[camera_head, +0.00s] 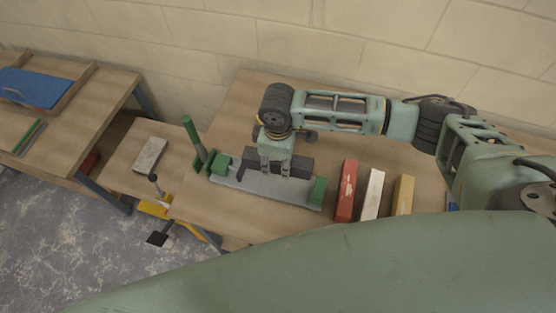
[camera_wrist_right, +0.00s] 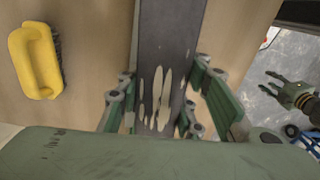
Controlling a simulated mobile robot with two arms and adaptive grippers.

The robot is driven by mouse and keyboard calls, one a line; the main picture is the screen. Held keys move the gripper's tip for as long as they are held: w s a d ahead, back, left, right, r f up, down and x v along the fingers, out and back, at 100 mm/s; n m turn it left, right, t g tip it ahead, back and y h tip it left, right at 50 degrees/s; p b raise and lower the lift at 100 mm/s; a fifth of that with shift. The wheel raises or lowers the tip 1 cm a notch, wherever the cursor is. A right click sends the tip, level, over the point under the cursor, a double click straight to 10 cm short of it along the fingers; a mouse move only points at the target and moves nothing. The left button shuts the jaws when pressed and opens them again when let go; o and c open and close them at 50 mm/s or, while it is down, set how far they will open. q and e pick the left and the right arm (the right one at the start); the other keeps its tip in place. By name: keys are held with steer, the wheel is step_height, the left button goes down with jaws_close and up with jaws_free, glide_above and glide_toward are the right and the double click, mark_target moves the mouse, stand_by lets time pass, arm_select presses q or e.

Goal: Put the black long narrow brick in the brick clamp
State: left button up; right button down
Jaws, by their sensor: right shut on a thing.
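The brick clamp (camera_head: 232,182) is a long grey base with a green block at each end and a green upright handle at its left. The black long narrow brick (camera_head: 301,165) is between the end blocks, over the base. I cannot tell whether it rests on the base. My right gripper (camera_head: 286,172) comes from above and is shut on the brick's middle. In the right wrist view the brick (camera_wrist_right: 171,38) runs between the fingers, with pale streaks on it. My left gripper (camera_wrist_right: 274,82) shows at the right of that view, fingers apart and empty.
Red (camera_head: 346,190), white (camera_head: 372,193) and tan (camera_head: 403,195) bricks lie right of the clamp. A grey block (camera_head: 151,155) is on the left bench part, near a yellow tool (camera_head: 155,208). A yellow brush (camera_wrist_right: 32,60) lies beside the brick in the wrist view.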

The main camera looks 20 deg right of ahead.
steer(key=b, duration=0.6)
glide_above(278, 182)
step_height(278, 182, down, 6)
steer(key=shift+r, duration=0.1)
steer(key=shift+f, duration=0.8)
steer(key=shift+a+f, duration=0.1)
steer(key=shift+f, duration=0.7)
steer(key=shift+f+b, duration=0.4)
steer(key=shift+f, duration=0.1)
steer(key=c, duration=1.2)
jaws_free()
steer(key=shift+o, duration=0.4)
steer(key=shift+s+f, duration=0.1)
steer(key=shift+s, duration=0.05)
step_height(278, 182, up, 12)
steer(key=shift+r, duration=0.15)
